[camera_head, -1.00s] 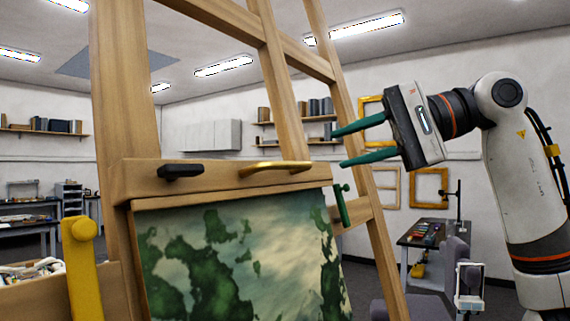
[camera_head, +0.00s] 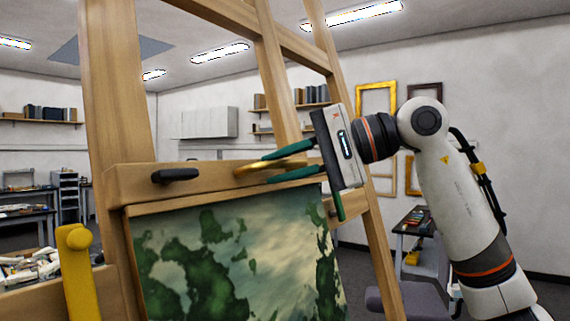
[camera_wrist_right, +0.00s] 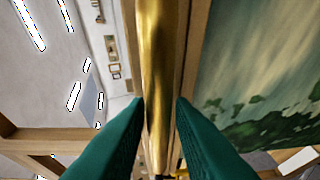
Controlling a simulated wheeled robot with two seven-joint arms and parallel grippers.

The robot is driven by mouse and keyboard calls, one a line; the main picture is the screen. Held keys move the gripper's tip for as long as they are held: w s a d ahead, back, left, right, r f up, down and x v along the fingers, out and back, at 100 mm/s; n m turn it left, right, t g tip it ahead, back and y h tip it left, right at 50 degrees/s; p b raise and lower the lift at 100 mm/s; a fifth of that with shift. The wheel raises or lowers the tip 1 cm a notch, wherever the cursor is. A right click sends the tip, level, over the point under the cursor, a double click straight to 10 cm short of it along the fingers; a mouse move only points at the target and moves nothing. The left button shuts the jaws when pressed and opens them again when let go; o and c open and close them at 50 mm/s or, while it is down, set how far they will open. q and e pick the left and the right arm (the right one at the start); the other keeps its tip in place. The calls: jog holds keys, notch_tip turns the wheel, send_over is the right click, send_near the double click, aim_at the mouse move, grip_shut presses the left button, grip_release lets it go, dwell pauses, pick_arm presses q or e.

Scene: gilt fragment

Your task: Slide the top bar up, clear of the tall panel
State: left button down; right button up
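The wooden top bar (camera_head: 138,184) of the easel lies across the upper edge of the tall painted panel (camera_head: 230,262). A brass handle (camera_head: 243,169) is on its front, and a black knob (camera_head: 175,175) is at its left end. My right gripper (camera_head: 266,169) reaches in from the right with its green fingers at the handle's right part. In the right wrist view the brass handle (camera_wrist_right: 160,50) runs between the two fingers (camera_wrist_right: 161,100), which stand apart on either side of it and are not clearly closed on it. My left gripper is not in view.
The easel's left post (camera_head: 112,80) and rear leg (camera_head: 275,75) rise past the bar. A yellow lever-like part (camera_head: 75,265) stands at lower left. A grey chair (camera_head: 405,300) and a worktable are behind, at lower right. Open space lies above the bar.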

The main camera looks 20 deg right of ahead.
aim_at(268, 188)
grip_shut()
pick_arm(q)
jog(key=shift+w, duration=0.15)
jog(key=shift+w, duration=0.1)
